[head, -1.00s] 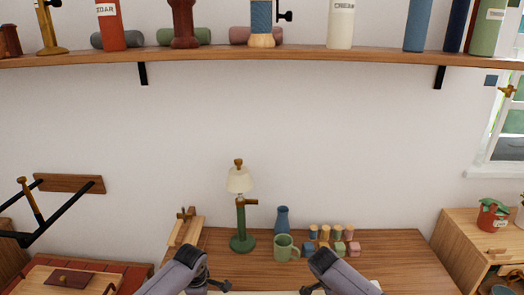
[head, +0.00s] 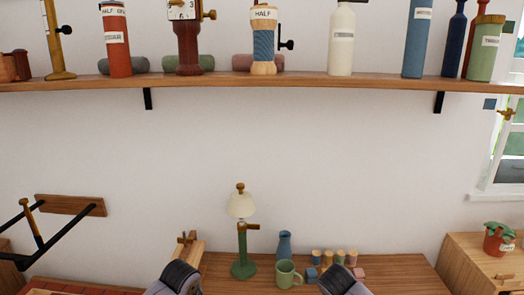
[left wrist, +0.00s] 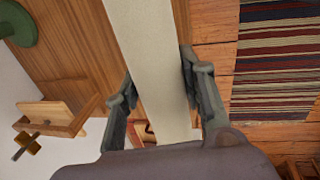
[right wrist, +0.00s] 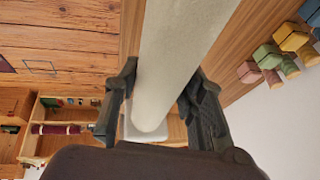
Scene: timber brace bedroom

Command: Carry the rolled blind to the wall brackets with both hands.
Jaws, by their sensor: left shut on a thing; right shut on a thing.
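The rolled blind is a long off-white roll. It crosses the left wrist view (left wrist: 152,45) and the right wrist view (right wrist: 182,50), where one rounded end shows. My left gripper (left wrist: 157,80) is shut on it, with a finger on each side. My right gripper (right wrist: 160,82) is shut on it near that rounded end. In the head view only my two arms show at the bottom edge; the blind is out of sight. A black left bracket (head: 148,99) and a black right bracket (head: 438,102) stick out below the shelf.
The wooden shelf (head: 300,80) above holds bottles and rolls. Below are a desk (head: 225,280), lamp (head: 243,240), green mug (head: 287,275), blue vase (head: 284,246) and small blocks. A black-armed wall rack (head: 65,225) is at left, a potted plant (head: 498,240) at right. The wall between is bare.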

